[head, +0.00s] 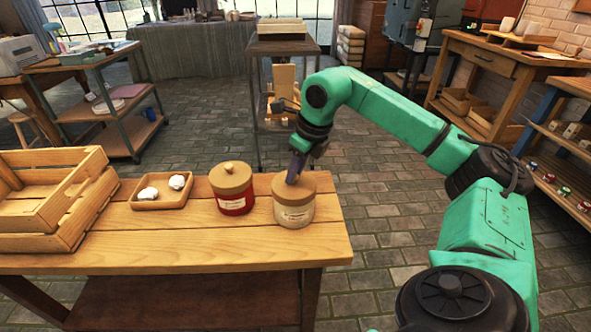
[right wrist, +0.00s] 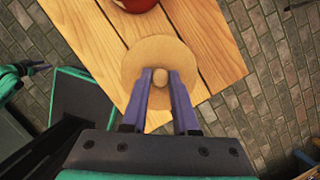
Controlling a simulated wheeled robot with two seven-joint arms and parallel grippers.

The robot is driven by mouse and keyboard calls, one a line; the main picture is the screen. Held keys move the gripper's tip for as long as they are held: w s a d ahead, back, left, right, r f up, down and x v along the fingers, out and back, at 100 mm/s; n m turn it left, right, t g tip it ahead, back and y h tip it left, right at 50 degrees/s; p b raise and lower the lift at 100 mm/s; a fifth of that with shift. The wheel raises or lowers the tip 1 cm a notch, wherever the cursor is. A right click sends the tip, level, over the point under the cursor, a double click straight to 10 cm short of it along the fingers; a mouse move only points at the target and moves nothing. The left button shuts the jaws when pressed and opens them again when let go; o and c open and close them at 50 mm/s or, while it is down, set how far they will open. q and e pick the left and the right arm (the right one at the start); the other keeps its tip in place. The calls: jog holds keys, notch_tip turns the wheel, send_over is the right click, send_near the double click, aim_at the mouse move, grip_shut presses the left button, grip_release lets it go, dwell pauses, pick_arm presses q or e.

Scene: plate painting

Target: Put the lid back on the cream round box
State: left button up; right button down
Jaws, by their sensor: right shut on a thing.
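The cream round box (head: 294,216) stands upright near the right end of the wooden table, with a pale label on its front. Its tan wooden lid (head: 306,186) sits at the top of the box; whether it is fully seated I cannot tell. My right gripper (head: 293,180) reaches down from above and is shut on the lid's knob. In the right wrist view the round lid (right wrist: 140,62) lies under the gripper (right wrist: 160,80), with its knob (right wrist: 160,77) between the two purple fingers. The lid hides the box there.
A red round box (head: 233,200) with a knobbed lid stands just left of the cream box. A small wooden tray (head: 160,204) with white lumps and stacked wooden crates (head: 55,200) are further left. The table's right edge (head: 345,232) is close by. The table front is clear.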

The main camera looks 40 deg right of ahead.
jog(key=c, duration=0.6)
grip_release()
jog(key=o, duration=0.5)
